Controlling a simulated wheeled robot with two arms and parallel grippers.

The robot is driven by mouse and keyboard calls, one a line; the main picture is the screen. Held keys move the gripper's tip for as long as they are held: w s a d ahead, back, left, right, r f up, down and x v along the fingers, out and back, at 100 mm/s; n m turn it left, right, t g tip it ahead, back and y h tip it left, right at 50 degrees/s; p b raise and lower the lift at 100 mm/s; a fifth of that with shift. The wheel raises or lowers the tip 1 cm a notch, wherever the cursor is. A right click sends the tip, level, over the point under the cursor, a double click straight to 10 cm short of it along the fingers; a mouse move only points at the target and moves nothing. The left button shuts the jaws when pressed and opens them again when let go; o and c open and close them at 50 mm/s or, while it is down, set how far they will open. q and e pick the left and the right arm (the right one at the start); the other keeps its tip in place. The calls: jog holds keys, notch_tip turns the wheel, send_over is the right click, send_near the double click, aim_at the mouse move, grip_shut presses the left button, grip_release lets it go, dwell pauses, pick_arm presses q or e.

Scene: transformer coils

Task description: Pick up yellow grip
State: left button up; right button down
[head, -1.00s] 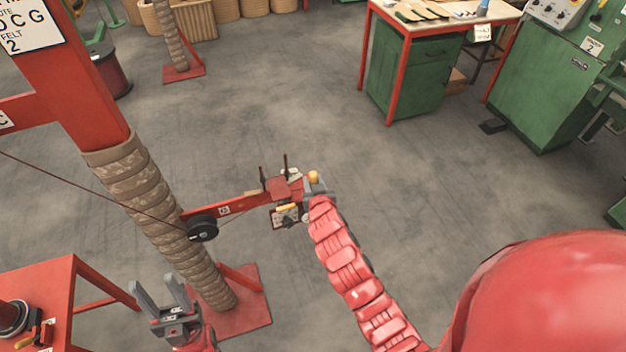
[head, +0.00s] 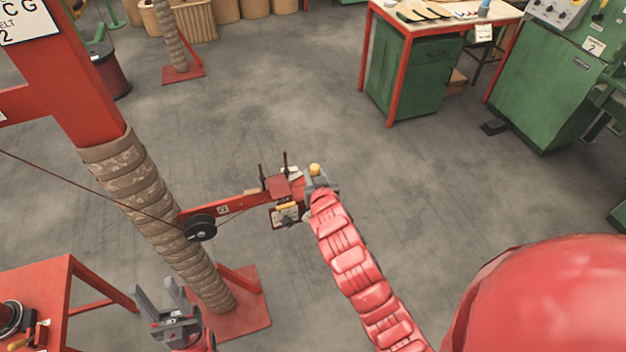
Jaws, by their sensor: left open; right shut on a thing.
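The yellow grip (head: 314,169) is a small rounded yellow knob near the end of the red horizontal arm (head: 236,204). My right gripper (head: 318,180) is at that end, shut on the yellow grip, with the knob's top showing above the grey jaws. The jaws' contact is small and partly hidden. My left gripper (head: 166,302) is open and empty at the lower left, beside the wrapped post, with its two grey fingers pointing up.
A wrapped post (head: 150,200) stands on a red base plate (head: 250,310). A black pulley (head: 200,228) and a small box with a yellow part (head: 288,208) are on the red arm. A red table (head: 40,290) is at lower left.

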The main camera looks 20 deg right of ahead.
jog(key=s+r+p, duration=0.1)
jog(key=s+p, duration=0.4)
jog(key=s, duration=0.9)
jog(key=shift+s+a+r+p, duration=0.15)
jog(key=shift+s+r+p, duration=0.1)
jog(key=shift+s+p, duration=0.1)
jog(key=c, duration=1.3)
grip_release()
grip_shut()
